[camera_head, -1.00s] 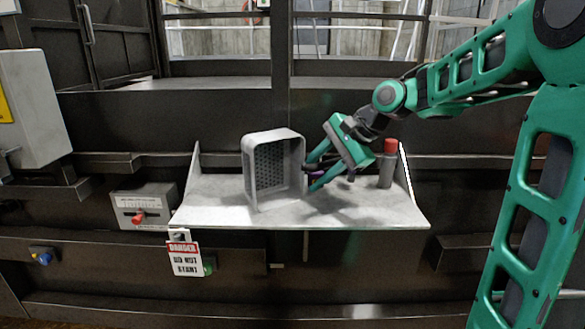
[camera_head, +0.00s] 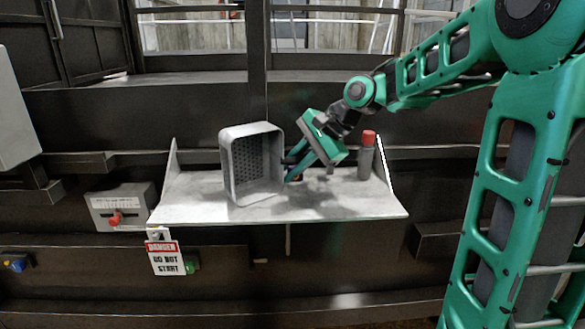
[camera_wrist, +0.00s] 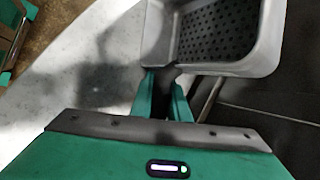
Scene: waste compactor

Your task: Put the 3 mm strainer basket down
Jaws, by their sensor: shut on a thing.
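The strainer basket (camera_head: 230,165) is a grey rectangular basket with a perforated bottom. In the head view it stands tilted on its side at the shelf, its open side facing me; I cannot tell whether it touches the shelf. My gripper (camera_head: 290,176) comes in from the right and is shut on the basket's right wall. In the wrist view the fingers (camera_wrist: 164,80) meet the near rim of the basket (camera_wrist: 212,66), whose holes show inside. The fingertips are partly hidden at the rim. The hole size cannot be read.
The light grey shelf (camera_head: 190,208) has raised side plates and free room left of the basket. A grey canister with a red cap (camera_head: 367,150) stands at its right end. A danger sign (camera_head: 166,258) hangs below the left front edge, near a box with a red switch (camera_head: 117,212).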

